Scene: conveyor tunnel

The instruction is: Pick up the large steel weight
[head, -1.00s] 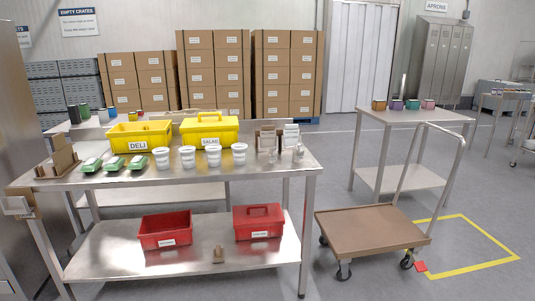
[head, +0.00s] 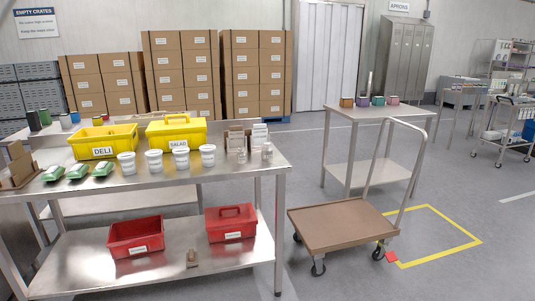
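Two small greyish, shiny pieces stand near the right end of the steel table (head: 225,178). The right one (head: 267,152) looks slightly taller than the left one (head: 241,156). They may be steel weights, but they are too small to tell for sure, and I cannot tell which is the large one. They stand in front of small card holders (head: 235,138). Neither of my grippers is in view.
White tubs (head: 181,158), green-lidded packs (head: 78,172), a yellow DELI bin (head: 103,143) and a yellow SALAD box (head: 176,133) share the tabletop. Red boxes (head: 136,236) sit on the lower shelf. A brown-decked cart (head: 340,228) stands right of the table, beside open floor.

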